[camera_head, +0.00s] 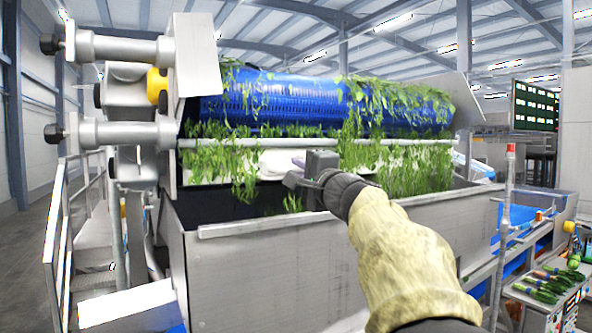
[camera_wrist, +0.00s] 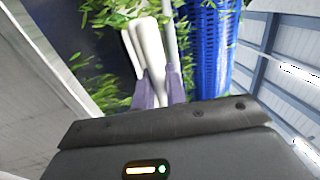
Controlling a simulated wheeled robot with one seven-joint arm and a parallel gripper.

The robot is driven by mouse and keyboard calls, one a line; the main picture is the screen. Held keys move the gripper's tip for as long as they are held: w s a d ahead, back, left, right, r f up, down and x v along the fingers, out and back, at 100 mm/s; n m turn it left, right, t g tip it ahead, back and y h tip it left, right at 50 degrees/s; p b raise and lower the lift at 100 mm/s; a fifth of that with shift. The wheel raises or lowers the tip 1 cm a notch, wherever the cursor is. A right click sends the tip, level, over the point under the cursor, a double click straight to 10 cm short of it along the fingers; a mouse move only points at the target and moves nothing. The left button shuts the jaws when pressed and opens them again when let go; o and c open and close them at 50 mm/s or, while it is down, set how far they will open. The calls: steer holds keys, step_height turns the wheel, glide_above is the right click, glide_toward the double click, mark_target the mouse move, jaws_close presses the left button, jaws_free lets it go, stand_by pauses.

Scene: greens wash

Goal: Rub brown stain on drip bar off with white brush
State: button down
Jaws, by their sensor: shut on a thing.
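My gripper (camera_head: 300,164) is at the front of the washing machine, below the blue drum. In the wrist view its purple fingers (camera_wrist: 159,90) are closed on the white brush (camera_wrist: 149,45), which extends ahead of them. A white shape beside the gripper in the head view, apparently the brush (camera_head: 276,163), lies just below the drip bar (camera_head: 235,143). The drip bar is a pale horizontal bar under the drum, partly covered by hanging greens. I cannot tell whether the brush touches it. No brown stain can be made out in either view.
The blue perforated drum (camera_head: 300,105) is draped with leafy greens (camera_head: 420,170). A grey metal trough wall (camera_head: 290,265) stands in front, below my arm. A post with a red top (camera_head: 508,185) and a vegetable tray (camera_head: 545,285) are at the right.

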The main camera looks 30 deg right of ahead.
steer(key=shift+s+d, duration=0.1)
steer(key=shift+s, duration=0.2)
steer(key=shift+w+a, duration=0.3)
steer(key=shift+w, duration=0.1)
steer(key=shift+w+d+p, duration=0.1)
steer(key=shift+w+p, duration=1.05)
steer(key=shift+w, duration=1)
